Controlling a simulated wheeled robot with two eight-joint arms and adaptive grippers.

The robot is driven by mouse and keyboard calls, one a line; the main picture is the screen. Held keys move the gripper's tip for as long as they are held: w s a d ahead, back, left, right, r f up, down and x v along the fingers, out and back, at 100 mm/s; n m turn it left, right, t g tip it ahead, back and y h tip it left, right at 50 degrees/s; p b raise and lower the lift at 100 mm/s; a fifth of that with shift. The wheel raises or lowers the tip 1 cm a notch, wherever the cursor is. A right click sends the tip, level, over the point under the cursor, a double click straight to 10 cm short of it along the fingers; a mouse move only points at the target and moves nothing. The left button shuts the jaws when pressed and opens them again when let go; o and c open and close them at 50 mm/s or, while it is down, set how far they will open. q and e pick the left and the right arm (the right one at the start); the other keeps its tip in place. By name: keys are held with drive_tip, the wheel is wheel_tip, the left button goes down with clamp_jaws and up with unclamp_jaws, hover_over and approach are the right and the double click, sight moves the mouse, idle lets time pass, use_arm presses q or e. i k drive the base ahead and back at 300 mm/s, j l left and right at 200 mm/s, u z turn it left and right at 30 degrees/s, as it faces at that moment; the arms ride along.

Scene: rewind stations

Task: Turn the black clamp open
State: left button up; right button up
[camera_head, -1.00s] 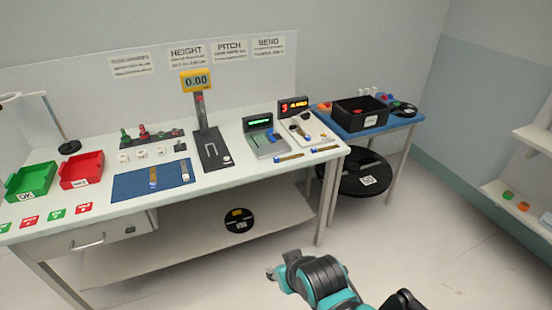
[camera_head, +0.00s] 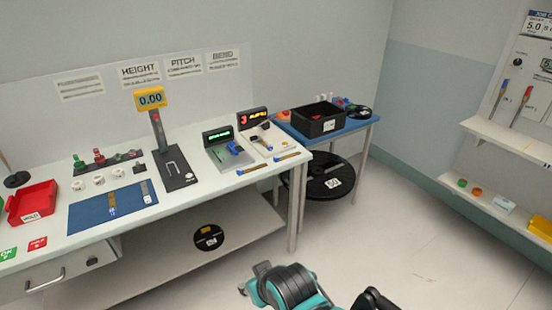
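A small black part (camera_head: 258,138), which may be the black clamp, sits on the white plate (camera_head: 282,139) in front of the red-digit display at the right end of the white bench. It is too small to tell whether it is turned open or shut. A teal and dark-grey arm part of mine (camera_head: 287,289) shows at the bottom middle, well in front of the bench and apart from it. A black part of mine shows at the bottom edge beside it. No gripper fingertips can be made out, and neither gripper is at the black part.
A grey station with a green display (camera_head: 218,137) stands left of the white plate. The height stand (camera_head: 175,165) is further left. A blue table (camera_head: 350,135) with a black bin (camera_head: 316,126) stands right of the bench. Shelves (camera_head: 500,195) are at right; the floor between is clear.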

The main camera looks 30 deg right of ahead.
sight(254, 139)
drive_tip(key=i+l+z, duration=0.3)
drive_tip(key=i+l, duration=0.95)
drive_tip(key=l, duration=0.1)
